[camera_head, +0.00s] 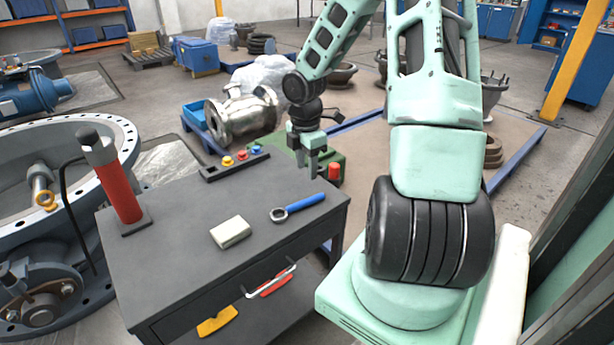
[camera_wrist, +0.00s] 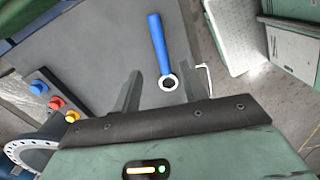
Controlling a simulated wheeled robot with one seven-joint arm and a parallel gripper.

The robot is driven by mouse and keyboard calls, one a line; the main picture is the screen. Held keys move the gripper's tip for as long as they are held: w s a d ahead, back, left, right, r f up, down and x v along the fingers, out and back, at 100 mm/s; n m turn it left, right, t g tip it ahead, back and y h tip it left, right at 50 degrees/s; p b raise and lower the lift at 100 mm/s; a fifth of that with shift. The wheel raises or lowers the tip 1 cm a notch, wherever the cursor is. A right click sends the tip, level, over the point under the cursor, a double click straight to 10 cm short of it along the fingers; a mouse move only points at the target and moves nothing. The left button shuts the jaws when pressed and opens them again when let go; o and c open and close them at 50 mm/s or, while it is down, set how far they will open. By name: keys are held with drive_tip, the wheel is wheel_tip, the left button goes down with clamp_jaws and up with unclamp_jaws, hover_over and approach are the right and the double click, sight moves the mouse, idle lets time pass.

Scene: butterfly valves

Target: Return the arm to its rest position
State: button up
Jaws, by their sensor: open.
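My gripper (camera_head: 314,165) hangs from my green arm above the back right part of the dark cart top (camera_head: 185,205). Its fingers point down, apart and empty. In the wrist view my gripper (camera_wrist: 165,95) shows two spread dark fingers over the cart top. A blue-handled ring wrench (camera_head: 298,207) lies on the cart in front of the gripper. The wrench (camera_wrist: 160,50) shows between and beyond the fingertips in the wrist view, and nothing shows that they touch it.
A pale block (camera_head: 230,232), a red cylindrical tool (camera_head: 122,192) and a strip with coloured knobs (camera_head: 240,160) stand on the cart. A large metal valve (camera_head: 242,115) is behind the cart. A big flanged ring (camera_head: 120,135) is at left. Open floor shows further back.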

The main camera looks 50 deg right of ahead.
wheel_tip(320, 180, up, 7)
drive_tip(key=p, duration=0.1)
drive_tip(key=shift+p, duration=0.4)
drive_tip(key=shift+a, duration=0.1)
drive_tip(key=a+r+m+p, duration=0.15)
drive_tip(key=a+r, duration=0.25)
drive_tip(key=a, duration=0.7)
drive_tip(key=a+r+m+p, duration=0.1)
drive_tip(key=a+r+p, duration=0.25)
drive_tip(key=a, duration=0.75)
drive_tip(key=s+a+r+m+p, duration=0.2)
drive_tip(key=s+a+r, duration=0.1)
drive_tip(key=s+a, duration=0.5)
drive_tip(key=s+a+r+m+p, duration=0.1)
drive_tip(key=s+a+r, duration=0.3)
drive_tip(key=s+a, duration=0.4)
drive_tip(key=shift+a+r+m+y+p, duration=0.25)
drive_tip(key=shift+a+m+y+p, duration=0.15)
drive_tip(key=shift+a+p, duration=0.55)
